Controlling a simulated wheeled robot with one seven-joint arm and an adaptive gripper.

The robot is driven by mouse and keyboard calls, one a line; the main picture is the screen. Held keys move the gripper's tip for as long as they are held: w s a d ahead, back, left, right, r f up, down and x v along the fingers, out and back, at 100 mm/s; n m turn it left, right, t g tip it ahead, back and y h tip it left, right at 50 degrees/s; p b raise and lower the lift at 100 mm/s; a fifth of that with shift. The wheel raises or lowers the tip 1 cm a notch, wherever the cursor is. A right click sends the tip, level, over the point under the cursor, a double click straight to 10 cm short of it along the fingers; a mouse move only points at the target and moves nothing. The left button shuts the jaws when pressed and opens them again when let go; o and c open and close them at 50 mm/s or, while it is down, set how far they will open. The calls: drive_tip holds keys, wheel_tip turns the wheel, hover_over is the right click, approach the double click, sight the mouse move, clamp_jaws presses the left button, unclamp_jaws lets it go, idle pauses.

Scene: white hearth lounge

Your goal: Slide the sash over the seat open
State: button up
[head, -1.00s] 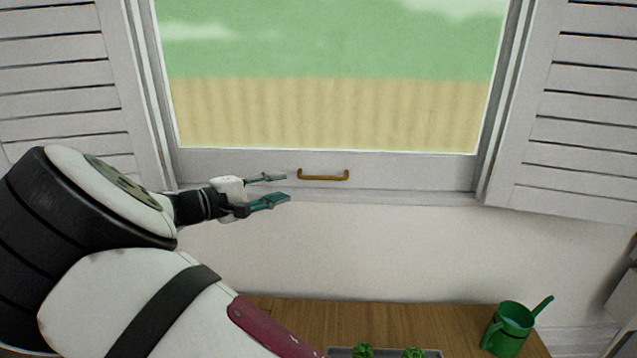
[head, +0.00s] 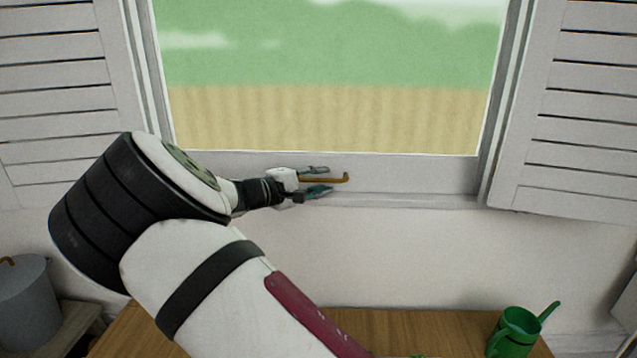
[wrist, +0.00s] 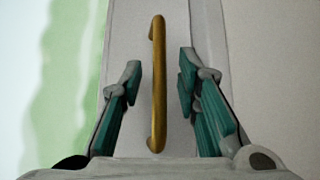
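The window sash (head: 420,173) has a white bottom rail with a brass bar handle (head: 338,180) at its middle. The rail sits low, close to the sill (head: 400,201). My gripper (head: 322,181) is at the handle from the left, with its fingers above and below the bar. In the wrist view the handle (wrist: 157,85) runs between the two spread fingers, with a gap on each side. The fingers (wrist: 160,84) are open and do not appear to touch it. The left part of the handle is hidden in the head view by my gripper.
White louvred shutters stand at the left (head: 55,110) and right (head: 575,110) of the window. Below is a wooden seat top (head: 420,335) with a green watering can (head: 512,333) at its right. A grey lidded bin (head: 28,300) stands at lower left.

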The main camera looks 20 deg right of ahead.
sight(318, 106)
clamp_jaws()
wheel_tip(318, 106, up, 18)
drive_tip(key=p, duration=1)
drive_tip(key=shift+r, duration=0.1)
unclamp_jaws()
drive_tip(key=v, duration=1.2)
drive_tip(key=shift+a, duration=0.1)
